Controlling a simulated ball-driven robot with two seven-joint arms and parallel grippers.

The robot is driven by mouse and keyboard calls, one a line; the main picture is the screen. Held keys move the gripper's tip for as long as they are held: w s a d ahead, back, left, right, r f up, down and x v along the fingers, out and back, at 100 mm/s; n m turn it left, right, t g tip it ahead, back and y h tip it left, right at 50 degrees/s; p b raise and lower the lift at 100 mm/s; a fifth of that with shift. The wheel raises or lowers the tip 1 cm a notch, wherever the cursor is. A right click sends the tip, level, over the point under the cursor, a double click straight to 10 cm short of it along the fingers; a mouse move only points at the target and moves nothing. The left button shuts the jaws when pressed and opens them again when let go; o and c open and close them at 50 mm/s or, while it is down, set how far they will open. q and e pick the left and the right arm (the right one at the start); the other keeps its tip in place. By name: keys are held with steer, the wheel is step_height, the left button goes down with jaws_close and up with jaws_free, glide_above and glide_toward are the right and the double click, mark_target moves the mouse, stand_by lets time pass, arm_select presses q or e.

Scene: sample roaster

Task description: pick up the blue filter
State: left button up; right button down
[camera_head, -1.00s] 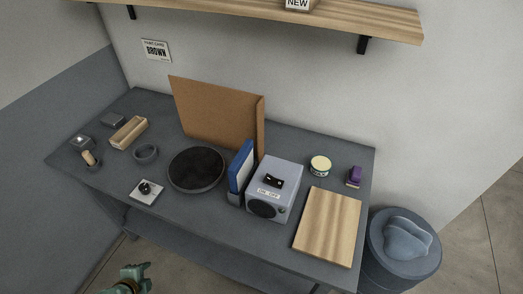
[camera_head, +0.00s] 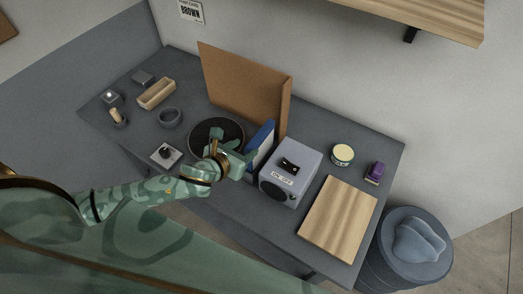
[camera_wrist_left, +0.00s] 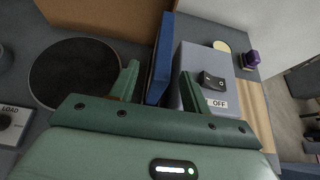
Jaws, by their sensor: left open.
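The blue filter (camera_head: 262,147) is a flat blue panel standing on edge, between the round dark plate and the grey box. Its lower part is partly hidden by my left gripper (camera_head: 232,150). In the left wrist view the filter (camera_wrist_left: 163,58) shows as a narrow upright strip, between the two open green fingers of the left gripper (camera_wrist_left: 160,82) in the picture. The fingers are open, and I see no contact with the filter. My right gripper is not in view.
The grey box (camera_head: 291,171) with an ON/OFF switch stands close on the filter's right. A brown board (camera_head: 240,85) stands behind. The round dark plate (camera_head: 204,126) lies left. A wooden board (camera_head: 338,218), a pale tin (camera_head: 342,155) and a purple object (camera_head: 375,172) are further right.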

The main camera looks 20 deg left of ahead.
mark_target(253, 143)
arm_select(q)
steer(key=shift+x, duration=0.8)
steer(key=x, duration=0.5)
steer(key=shift+w+d+r+b, duration=0.1)
steer(key=shift+w+d+b, duration=0.2)
steer(key=shift+r, duration=0.1)
jaws_close()
